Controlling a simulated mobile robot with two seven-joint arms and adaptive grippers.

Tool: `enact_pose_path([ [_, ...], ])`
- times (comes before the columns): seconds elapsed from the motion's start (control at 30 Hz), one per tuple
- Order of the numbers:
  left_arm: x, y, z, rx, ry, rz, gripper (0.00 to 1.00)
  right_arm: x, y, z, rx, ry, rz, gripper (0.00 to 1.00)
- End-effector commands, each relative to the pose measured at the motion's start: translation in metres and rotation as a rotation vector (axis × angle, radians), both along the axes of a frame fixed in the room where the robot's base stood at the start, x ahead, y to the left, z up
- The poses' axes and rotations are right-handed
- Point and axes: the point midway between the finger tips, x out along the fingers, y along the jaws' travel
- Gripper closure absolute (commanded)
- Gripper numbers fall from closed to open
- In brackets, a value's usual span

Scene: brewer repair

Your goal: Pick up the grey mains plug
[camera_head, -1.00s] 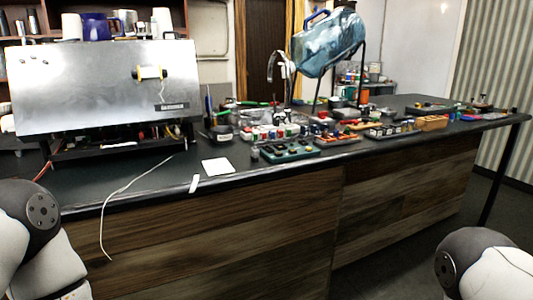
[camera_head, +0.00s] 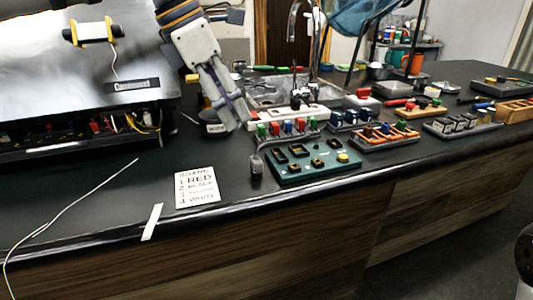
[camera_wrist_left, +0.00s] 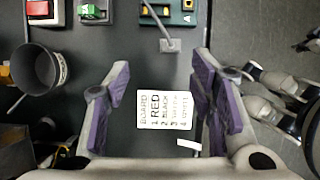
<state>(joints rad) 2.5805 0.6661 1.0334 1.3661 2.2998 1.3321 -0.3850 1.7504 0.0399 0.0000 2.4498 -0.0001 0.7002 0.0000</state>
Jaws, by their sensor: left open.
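The grey mains plug (camera_head: 256,164) is small and sits on the dark counter at the left end of the green board, with a grey cord running up from it. It also shows in the left wrist view (camera_wrist_left: 170,45), near the top centre, below the edge of the green board. My left gripper (camera_head: 232,112) reaches over the counter behind and left of the plug in the head view. In the left wrist view its purple-padded fingers (camera_wrist_left: 160,92) are wide apart and empty, with the plug beyond them.
A printed card (camera_head: 197,187) and a white strip (camera_head: 152,222) lie near the counter's front edge. The green board (camera_head: 305,162) adjoins the plug. A dark cup (camera_wrist_left: 38,68) stands at left in the wrist view. A white cable (camera_head: 75,203) crosses the left counter.

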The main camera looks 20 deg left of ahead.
Motion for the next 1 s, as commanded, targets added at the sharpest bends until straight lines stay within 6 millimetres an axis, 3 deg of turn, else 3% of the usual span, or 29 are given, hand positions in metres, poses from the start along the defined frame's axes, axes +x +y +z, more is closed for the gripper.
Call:
enact_pose_path([
  [0.1,0.005,-0.009,-0.031,0.004,0.010,-0.002,0.50,-0.003,0.000,-0.002,0.000,0.010,0.000,1.00],
  [0.53,0.015,-0.036,-0.094,0.006,0.005,0.000,0.50,0.000,0.000,0.000,0.000,0.000,0.000,1.00],
  [0.8,0.017,-0.039,-0.101,0.005,0.003,0.000,0.50,0.000,0.000,0.000,0.000,0.001,0.000,1.00],
  [0.83,0.017,-0.039,-0.101,0.005,0.003,0.000,0.52,0.000,0.000,0.000,0.000,0.001,0.000,1.00],
  [1.0,0.017,-0.039,-0.101,0.005,0.003,0.000,0.91,-0.001,0.000,0.000,0.000,0.002,0.000,1.00],
])
